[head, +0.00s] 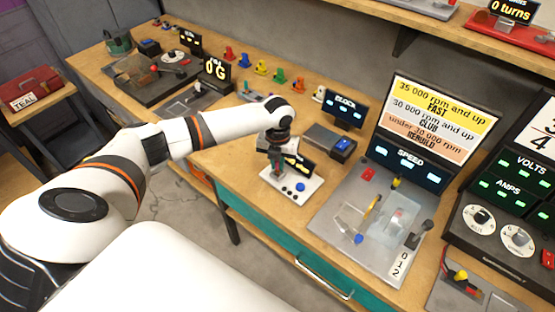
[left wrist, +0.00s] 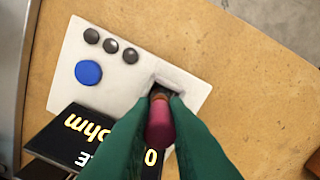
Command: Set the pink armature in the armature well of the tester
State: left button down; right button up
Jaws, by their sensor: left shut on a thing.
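The tester is a white plate (head: 283,193) with a blue button, several dark knobs and a tilted black ohm display (head: 299,164); it also shows in the left wrist view (left wrist: 70,60). My left gripper (head: 275,168) is over the plate's far left part. In the left wrist view its green fingers (left wrist: 164,105) are shut on the pink armature (left wrist: 160,126). The armature's far end is at the dark armature well (left wrist: 162,90); I cannot tell whether it is inside or just above. The fingers hide part of the plate and display. My right gripper is not in view.
Right of the tester stands a grey speed rig (head: 335,215) with a screen. A block-labelled device (head: 325,138) is behind it. Several coloured armatures (head: 279,75) stand farther back. The table's front edge (head: 262,222) is close to the tester.

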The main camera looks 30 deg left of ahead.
pick_arm(q)
jog(key=shift+f, duration=0.1)
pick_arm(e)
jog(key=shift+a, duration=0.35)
pick_arm(q)
jog(key=shift+f, duration=0.15)
jog(key=c, duration=1.3)
grip_release()
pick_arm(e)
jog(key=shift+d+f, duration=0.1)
